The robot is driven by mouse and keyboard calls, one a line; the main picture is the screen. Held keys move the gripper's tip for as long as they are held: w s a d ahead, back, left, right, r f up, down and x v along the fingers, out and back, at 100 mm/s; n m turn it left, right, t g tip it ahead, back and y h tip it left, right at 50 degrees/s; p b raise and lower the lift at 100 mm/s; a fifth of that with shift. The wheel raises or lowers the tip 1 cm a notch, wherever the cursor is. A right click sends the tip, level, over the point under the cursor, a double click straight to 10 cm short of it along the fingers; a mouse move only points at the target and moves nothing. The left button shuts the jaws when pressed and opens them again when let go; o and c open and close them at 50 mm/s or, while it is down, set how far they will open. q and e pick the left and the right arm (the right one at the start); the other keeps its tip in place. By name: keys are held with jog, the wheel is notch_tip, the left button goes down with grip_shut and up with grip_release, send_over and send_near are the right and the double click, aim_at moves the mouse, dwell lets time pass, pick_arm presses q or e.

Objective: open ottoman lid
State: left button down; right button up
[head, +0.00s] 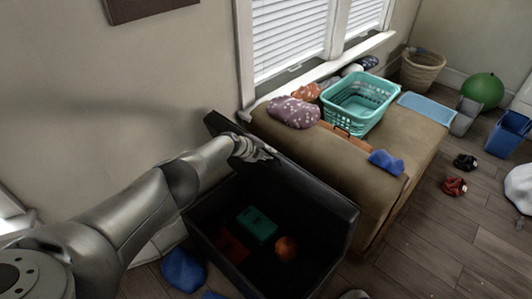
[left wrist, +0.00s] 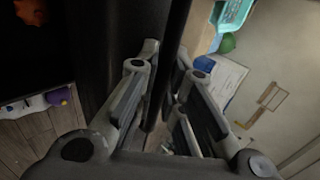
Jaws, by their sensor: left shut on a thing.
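The dark ottoman (head: 212,258) stands on the floor in the head view. Its lid (head: 305,189) is raised, tilted up on the side toward the brown bench, and the interior shows. Inside are a teal box (head: 258,222), a dark red box (head: 231,245) and an orange ball (head: 287,248). My left gripper (head: 262,153) is at the lid's upper edge, shut on it. In the left wrist view the dark lid panel (left wrist: 165,50) runs between the fingers (left wrist: 157,100). My right gripper does not clearly show.
The brown bench (head: 385,210) close behind the lid carries a teal basket (head: 372,92) and cloths. A blue bag-like item (head: 184,270) lies by the ottoman's near left side. Shoes (head: 454,187), a green ball (head: 483,91) and a blue bin (head: 506,135) are at right.

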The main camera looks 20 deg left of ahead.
pick_arm(q)
jog(key=shift+d, duration=0.1)
jog(key=c, duration=1.5)
grip_release()
jog(key=shift+r, duration=0.1)
